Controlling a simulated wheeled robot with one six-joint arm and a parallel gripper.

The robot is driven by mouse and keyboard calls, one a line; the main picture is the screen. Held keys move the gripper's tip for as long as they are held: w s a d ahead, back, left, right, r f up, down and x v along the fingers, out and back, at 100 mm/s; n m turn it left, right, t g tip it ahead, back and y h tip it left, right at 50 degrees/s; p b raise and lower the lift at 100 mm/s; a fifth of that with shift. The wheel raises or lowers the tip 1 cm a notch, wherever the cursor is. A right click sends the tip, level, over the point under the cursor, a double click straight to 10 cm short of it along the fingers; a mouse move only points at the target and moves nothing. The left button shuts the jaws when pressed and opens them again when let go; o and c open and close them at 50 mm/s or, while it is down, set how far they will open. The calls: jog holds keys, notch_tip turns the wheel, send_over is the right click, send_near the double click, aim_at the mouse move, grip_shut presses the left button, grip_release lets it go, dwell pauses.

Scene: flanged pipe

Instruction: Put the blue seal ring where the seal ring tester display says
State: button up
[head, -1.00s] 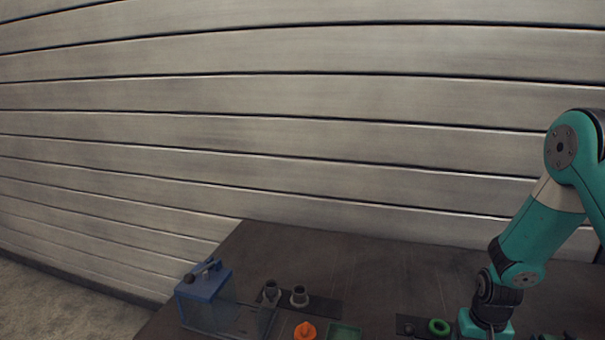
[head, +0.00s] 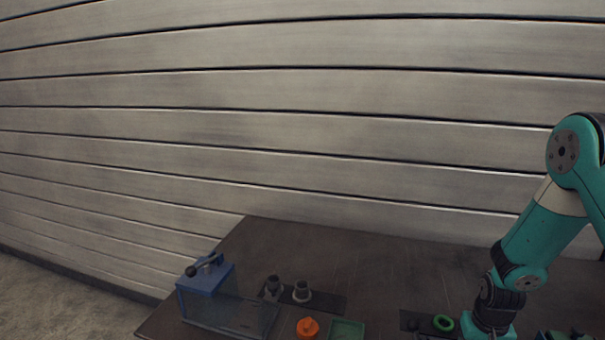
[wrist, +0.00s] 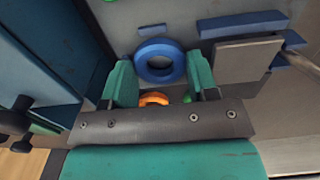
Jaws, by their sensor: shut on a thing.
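The blue seal ring (wrist: 160,61) is between the two teal fingertips of my gripper (wrist: 161,80) in the wrist view, and the gripper is shut on it. Its hole faces the camera. In the head view my arm comes down at the right, and its wrist is at the bottom edge; the fingers and the blue ring are out of sight there. No readable seal ring tester display shows in either view.
In the head view a blue box with a black handle (head: 205,285) stands at the table's left. Beside it are two grey fittings (head: 302,291), an orange piece (head: 307,327), a green tray (head: 347,330) and a green ring (head: 443,323). In the wrist view a grey block (wrist: 235,62) is close right.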

jog(key=shift+r, duration=0.1)
dwell(0.3)
jog(key=shift+r+p, duration=1.05)
jog(key=shift+r, duration=0.25)
